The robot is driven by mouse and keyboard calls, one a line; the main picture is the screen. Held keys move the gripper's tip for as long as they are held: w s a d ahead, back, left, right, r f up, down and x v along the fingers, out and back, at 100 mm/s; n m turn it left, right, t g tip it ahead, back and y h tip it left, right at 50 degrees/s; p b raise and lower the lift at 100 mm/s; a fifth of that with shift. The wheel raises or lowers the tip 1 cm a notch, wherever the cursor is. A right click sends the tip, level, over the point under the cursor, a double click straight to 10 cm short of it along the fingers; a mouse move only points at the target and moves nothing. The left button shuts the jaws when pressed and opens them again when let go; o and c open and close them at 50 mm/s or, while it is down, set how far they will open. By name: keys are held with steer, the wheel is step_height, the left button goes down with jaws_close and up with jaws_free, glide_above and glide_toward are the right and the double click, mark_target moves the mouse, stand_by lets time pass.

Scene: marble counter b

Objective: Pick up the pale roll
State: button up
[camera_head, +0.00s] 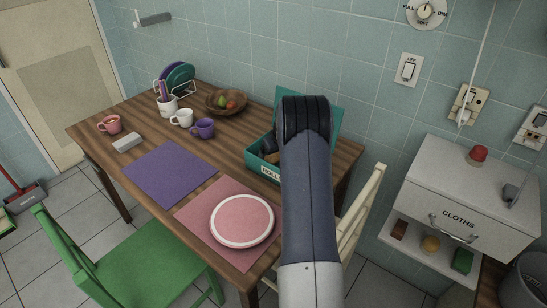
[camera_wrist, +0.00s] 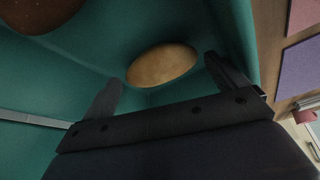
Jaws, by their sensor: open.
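The pale roll (camera_wrist: 162,65) is a tan oval inside the teal box, lying beyond and between the fingertips of my gripper (camera_wrist: 161,70) in the wrist view. My gripper is open, one finger on each side of the roll in the picture; I cannot tell whether they touch it. A dark brown roll (camera_wrist: 40,12) shows in the upper left corner of the wrist view. In the head view the teal box (camera_head: 256,165), with lettering on its front and its lid raised, stands on the table. My arm hides much of it, and the pale roll is not distinguishable there.
The box's teal walls (camera_wrist: 45,85) are close around my gripper. On the wooden table (camera_head: 330,152) are a pink mat (camera_head: 190,210) with a plate (camera_head: 242,220), a purple mat (camera_head: 165,175), several mugs and a fruit bowl (camera_head: 215,108). A cream chair (camera_head: 362,205) stands at right.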

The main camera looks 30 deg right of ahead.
steer(key=shift+x, duration=0.75)
steer(key=c, duration=0.7)
